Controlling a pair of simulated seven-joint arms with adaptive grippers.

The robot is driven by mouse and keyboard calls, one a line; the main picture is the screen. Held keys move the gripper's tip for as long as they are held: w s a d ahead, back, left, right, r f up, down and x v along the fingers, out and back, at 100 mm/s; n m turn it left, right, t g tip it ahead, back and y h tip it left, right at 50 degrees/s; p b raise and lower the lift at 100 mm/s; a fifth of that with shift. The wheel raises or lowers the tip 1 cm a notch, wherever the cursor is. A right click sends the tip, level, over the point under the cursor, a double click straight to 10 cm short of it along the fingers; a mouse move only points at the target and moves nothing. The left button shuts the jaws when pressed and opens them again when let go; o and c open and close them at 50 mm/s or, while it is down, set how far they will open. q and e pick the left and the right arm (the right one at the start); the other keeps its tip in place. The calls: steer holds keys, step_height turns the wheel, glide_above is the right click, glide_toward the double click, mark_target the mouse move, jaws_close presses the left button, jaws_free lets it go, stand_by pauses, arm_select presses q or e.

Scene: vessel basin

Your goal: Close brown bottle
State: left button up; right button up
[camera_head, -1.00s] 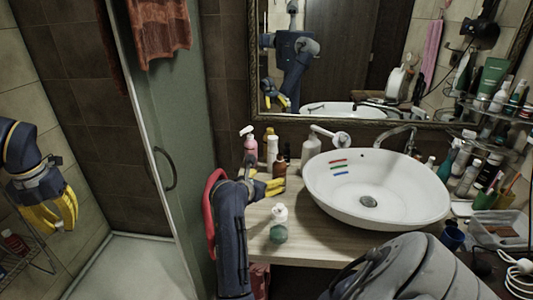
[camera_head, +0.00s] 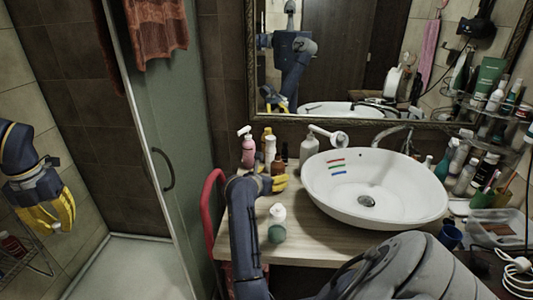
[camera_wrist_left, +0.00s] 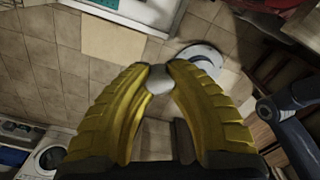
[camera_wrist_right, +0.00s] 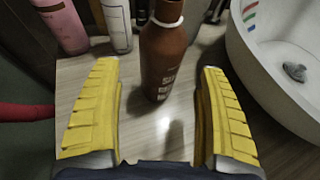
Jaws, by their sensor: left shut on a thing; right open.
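The brown bottle (camera_head: 278,166) stands upright on the wooden counter, left of the basin; it also shows in the right wrist view (camera_wrist_right: 165,58) with a white ring at its neck. Its top is cut off there. My right gripper (camera_head: 277,183) is open, fingers pointing at the bottle. In the right wrist view the bottle stands between and just beyond the yellow fingertips (camera_wrist_right: 161,68), apart from both. My left gripper (camera_head: 50,216) is far left, away from the counter. Its fingertips are shut on a small whitish rounded piece (camera_wrist_left: 159,80), perhaps a cap; I cannot tell for certain.
A pink bottle (camera_head: 248,150) and a white bottle (camera_head: 270,148) stand close behind and left of the brown bottle. A white soap dispenser (camera_head: 310,146) and the basin (camera_head: 410,205) are to its right. A white-topped green bottle (camera_head: 277,232) stands nearer on the counter.

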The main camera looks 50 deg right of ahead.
steer(key=shift+x, duration=2.35)
steer(key=shift+r, duration=0.1)
steer(key=c, duration=1.5)
steer(key=shift+r, duration=0.25)
steer(key=shift+r, duration=0.45)
steer(key=shift+w+a, duration=1.3)
steer(key=shift+w, duration=0.05)
step_height(320, 180, up, 13)
glide_above(274, 172)
steer(key=w, duration=0.3)
steer(key=shift+w+a+r, duration=0.1)
steer(key=shift+a+r, duration=0.15)
steer(key=shift+a, duration=0.05)
